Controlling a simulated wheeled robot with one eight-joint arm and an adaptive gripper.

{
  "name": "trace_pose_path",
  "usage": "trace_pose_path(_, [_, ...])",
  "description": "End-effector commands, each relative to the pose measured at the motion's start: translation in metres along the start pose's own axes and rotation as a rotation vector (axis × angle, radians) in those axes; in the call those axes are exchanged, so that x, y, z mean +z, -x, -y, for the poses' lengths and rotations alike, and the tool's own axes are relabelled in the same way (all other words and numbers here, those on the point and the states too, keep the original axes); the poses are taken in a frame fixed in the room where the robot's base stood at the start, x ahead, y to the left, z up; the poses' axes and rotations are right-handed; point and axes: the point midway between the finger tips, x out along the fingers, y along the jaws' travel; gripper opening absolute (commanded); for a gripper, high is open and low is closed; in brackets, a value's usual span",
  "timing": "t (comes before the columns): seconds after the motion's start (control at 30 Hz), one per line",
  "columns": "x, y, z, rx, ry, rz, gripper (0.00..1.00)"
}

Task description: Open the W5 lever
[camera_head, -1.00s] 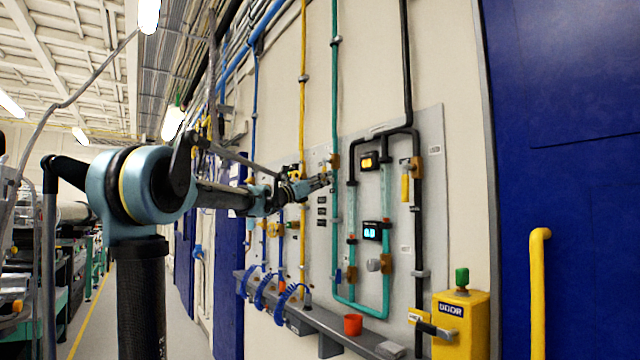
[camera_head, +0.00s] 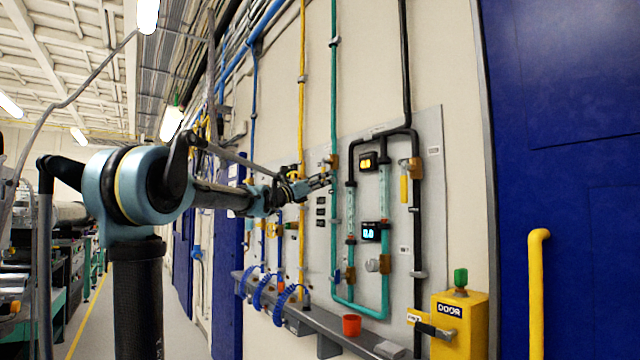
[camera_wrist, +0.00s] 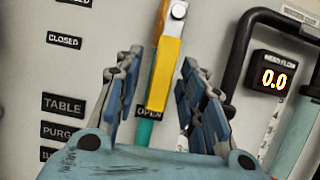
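In the wrist view a yellow lever (camera_wrist: 165,62) hangs from a silver pivot at the top, tilted slightly. Its lower end is near a black OPEN label (camera_wrist: 149,113) and a teal pipe (camera_wrist: 145,131). My gripper (camera_wrist: 160,66) is open, with one finger on each side of the lever and visible gaps between. In the head view my gripper (camera_head: 328,180) is at the panel by the teal pipe, below a brass valve (camera_head: 334,161); the lever there is mostly hidden. I cannot read a W5 tag on it.
A display (camera_wrist: 273,78) reading 0.0 and black pipe lie right of the gripper. Another yellow lever (camera_head: 404,189) hangs further right. A grey ledge (camera_head: 318,329) with a red cup (camera_head: 352,325) runs below. A yellow door box (camera_head: 461,325) stands at lower right.

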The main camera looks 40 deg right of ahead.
Motion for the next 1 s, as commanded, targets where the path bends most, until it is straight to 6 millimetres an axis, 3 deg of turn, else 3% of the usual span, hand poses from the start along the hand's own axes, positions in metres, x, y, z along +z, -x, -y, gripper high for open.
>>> trace_pose_path(0.17, [0.0,0.012,-0.001,0.002,-0.002,0.0,0.37])
trace_pose_path(0.7, [-0.001,0.105,-0.001,0.003,0.0,0.0,0.37])
trace_pose_path(1.0, [-0.001,0.121,-0.001,0.001,0.001,0.0,0.37])
